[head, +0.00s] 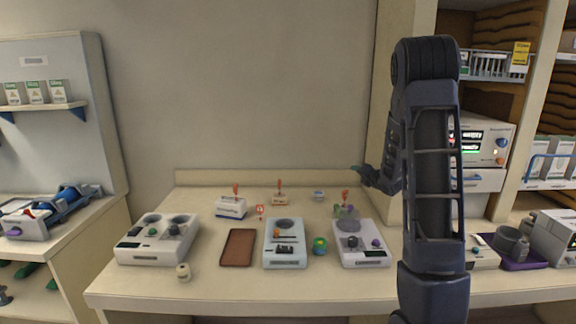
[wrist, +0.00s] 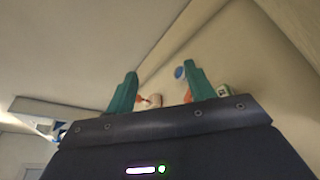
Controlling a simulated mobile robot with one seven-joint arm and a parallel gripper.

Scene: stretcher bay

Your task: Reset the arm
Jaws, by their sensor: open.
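My arm rises in front of the right side of the table in the head view and bends over at the top. My gripper (head: 356,169) shows as dark teal fingertips left of the arm, above the back right of the table. In the wrist view my gripper (wrist: 158,86) has its two teal fingers well apart, with nothing held between them. The wrist view looks past the fingers at walls and a few small blurred items, including a blue round one (wrist: 179,72). The arm hides part of the table's right side.
The table (head: 210,290) bears a left white device (head: 130,252), a brown tray (head: 238,248), a middle device (head: 285,258) and a right device (head: 362,258). A white holder (head: 230,208) stands behind. A shelf unit with a monitor (head: 480,135) is close right of my arm. Open air lies left.

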